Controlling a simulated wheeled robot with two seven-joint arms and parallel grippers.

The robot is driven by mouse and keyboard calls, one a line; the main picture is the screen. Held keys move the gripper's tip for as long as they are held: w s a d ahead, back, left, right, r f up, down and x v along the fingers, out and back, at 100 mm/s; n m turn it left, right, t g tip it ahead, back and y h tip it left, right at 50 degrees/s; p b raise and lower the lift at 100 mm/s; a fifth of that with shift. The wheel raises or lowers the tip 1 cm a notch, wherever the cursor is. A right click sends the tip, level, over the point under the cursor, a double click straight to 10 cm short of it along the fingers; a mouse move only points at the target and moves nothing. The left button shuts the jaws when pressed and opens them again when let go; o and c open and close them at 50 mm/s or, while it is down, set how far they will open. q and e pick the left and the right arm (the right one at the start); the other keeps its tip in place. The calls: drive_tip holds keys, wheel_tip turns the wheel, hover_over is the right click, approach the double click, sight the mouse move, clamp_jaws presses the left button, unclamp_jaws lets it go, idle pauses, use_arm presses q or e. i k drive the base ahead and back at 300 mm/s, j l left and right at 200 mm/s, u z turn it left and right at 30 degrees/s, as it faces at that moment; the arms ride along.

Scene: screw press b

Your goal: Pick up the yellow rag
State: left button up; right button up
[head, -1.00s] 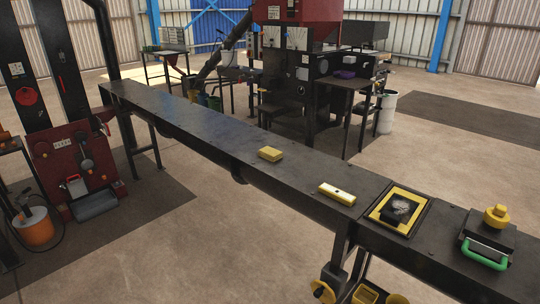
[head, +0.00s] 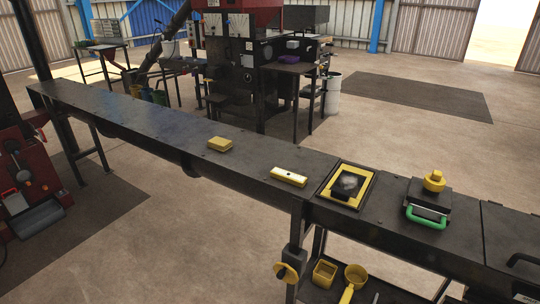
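A small yellow block-shaped thing, perhaps the folded yellow rag (head: 220,144), lies on the long dark bench (head: 150,120) left of the middle of the head view. It is too small to tell cloth from a solid block. Neither of my grippers is in view, and nothing touches the yellow thing.
On the bench to its right are a yellow bar with a light top (head: 289,177), a yellow-framed tray (head: 327,191) with a dark block, and a dark plate with a green handle (head: 427,222). Yellow containers (head: 325,273) sit below. Open floor (head: 190,235) lies in front.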

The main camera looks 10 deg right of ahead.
sight(221, 144)
drive_tip(key=i+j, duration=0.2)
drive_tip(key=j, duration=0.15)
drive_tip(key=i+j+z, duration=0.1)
drive_tip(key=j, duration=0.25)
drive_tip(key=i+j, duration=0.3)
drive_tip(key=i+j+z, duration=0.1)
drive_tip(key=j, duration=0.35)
drive_tip(key=i, duration=0.1)
